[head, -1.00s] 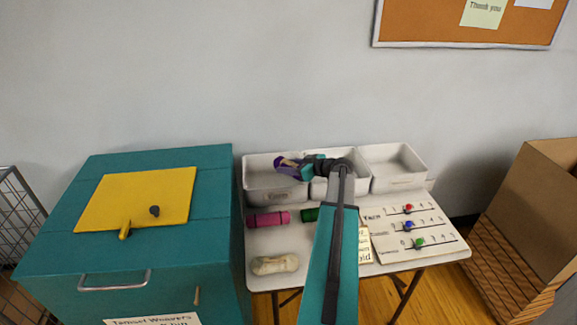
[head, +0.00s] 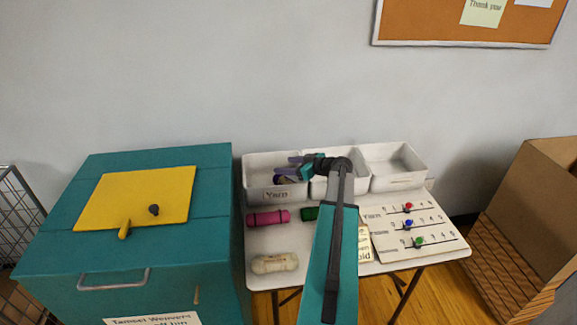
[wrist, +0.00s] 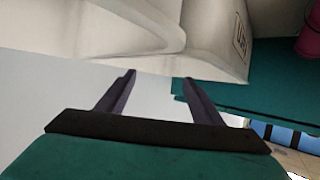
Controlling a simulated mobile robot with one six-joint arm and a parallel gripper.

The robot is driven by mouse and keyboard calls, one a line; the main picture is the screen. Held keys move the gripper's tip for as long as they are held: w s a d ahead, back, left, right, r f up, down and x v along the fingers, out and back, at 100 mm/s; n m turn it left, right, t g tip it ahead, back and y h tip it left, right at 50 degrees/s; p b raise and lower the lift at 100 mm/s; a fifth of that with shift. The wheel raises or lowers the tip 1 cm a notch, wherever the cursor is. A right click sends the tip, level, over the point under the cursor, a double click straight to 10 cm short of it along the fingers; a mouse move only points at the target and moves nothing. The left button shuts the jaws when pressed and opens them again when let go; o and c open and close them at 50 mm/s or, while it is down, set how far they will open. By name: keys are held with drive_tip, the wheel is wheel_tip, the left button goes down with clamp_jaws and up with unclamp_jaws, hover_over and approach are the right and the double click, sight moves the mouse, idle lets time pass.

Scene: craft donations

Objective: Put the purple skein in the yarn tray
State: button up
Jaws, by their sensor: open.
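The purple skein (head: 279,181) with a tan band lies low inside the yarn tray, partly hidden by my fingers. The yarn tray (head: 257,195) is the left white bin at the back of the table, with a "Yarn" label on its front. My gripper (head: 288,165) is over the tray, just above the skein, with its fingers apart. In the wrist view my gripper (wrist: 158,98) is open with nothing between its fingers.
Two more white bins stand to the right; the end one (head: 398,182) looks empty. Pink (head: 268,218), green (head: 309,214) and cream (head: 275,263) skeins lie on the table. A slider board (head: 410,240) is at right. A teal box (head: 60,245) stands close on the left.

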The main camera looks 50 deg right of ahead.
drive_tip(key=shift+b+v, duration=1.5)
drive_tip(key=shift+v, duration=4.5)
drive_tip(key=shift+r, duration=0.1)
